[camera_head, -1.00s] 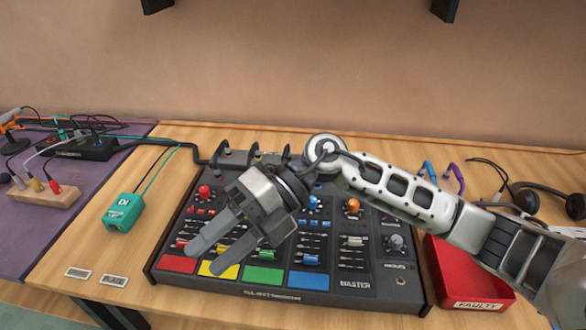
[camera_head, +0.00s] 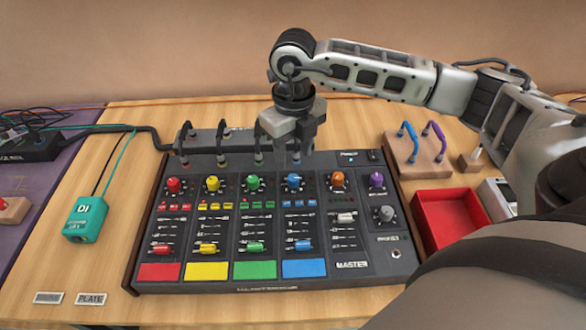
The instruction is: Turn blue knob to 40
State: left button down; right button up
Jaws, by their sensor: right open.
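The blue knob (camera_head: 294,181) sits in the upper row of the dark mixer (camera_head: 325,268), at the top of the channel with the blue pad (camera_head: 304,268). The small scale around it is too fine to read. My right gripper (camera_head: 288,162) points down just behind and above the blue knob, its fingers open and empty. It looks apart from the knob, but the exact gap is hard to tell. My left gripper is not in view.
Red (camera_head: 173,185), yellow (camera_head: 213,184), green (camera_head: 254,183) and orange (camera_head: 337,180) knobs flank the blue one. Cable plugs stand along the mixer's back edge. A red tray (camera_head: 447,247) is right, a teal box (camera_head: 86,219) left.

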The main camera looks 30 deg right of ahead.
aim_at(293, 177)
notch_tip(293, 177, down, 6)
jog(key=shift+r, duration=0.15)
jog(key=shift+f+p, duration=0.3)
jog(key=shift+f, duration=0.2)
grip_shut()
